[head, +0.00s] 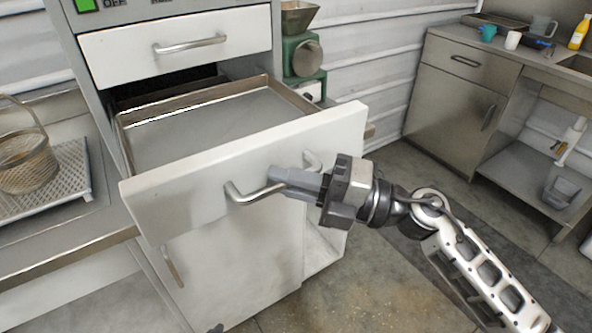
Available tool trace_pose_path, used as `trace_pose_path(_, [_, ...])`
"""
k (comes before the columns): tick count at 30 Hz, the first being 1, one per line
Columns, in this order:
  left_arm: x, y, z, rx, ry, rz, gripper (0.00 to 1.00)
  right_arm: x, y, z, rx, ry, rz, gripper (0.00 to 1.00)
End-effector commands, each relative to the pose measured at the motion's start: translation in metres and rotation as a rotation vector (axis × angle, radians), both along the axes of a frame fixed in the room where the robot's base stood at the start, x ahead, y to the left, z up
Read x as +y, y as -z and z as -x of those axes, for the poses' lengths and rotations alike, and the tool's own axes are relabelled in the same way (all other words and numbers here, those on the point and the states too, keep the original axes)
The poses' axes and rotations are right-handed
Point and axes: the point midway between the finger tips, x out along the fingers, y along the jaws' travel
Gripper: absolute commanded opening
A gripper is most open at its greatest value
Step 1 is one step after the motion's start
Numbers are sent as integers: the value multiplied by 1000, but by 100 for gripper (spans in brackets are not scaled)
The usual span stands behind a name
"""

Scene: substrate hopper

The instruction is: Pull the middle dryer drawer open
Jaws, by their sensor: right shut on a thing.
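The middle dryer drawer (200,188) stands pulled well out of the dryer cabinet, with a metal tray (215,125) lying inside it. Its bar handle (243,194) is on the white front. My right gripper (285,182) reaches in from the right and is shut on this handle, covering its middle part. The tray looks empty. The upper drawer (180,47) is closed, with its own bar handle (190,45). My left gripper is not in view.
A counter at the left holds a wire basket (22,160) on a perforated tray (70,180). A green machine (302,58) stands behind the dryer. A grey cabinet (455,100) and sink counter stand at the back right. The floor in front is clear.

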Motion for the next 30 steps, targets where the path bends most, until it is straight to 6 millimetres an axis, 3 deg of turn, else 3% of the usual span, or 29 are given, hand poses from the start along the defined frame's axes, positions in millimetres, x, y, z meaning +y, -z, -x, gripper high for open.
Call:
trace_pose_path(10, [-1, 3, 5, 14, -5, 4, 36, 0, 0, 2, 0, -6, 1, 0])
trace_pose_path(11, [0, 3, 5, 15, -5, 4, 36, -1, 0, 2, 0, -6, 1, 15])
trace_pose_path(13, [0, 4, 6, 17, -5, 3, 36, -1, 0, 2, 0, -5, 1, 34])
trace_pose_path(30, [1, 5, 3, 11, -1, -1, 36, -8, 3, 2, 0, -1, 2, 34])
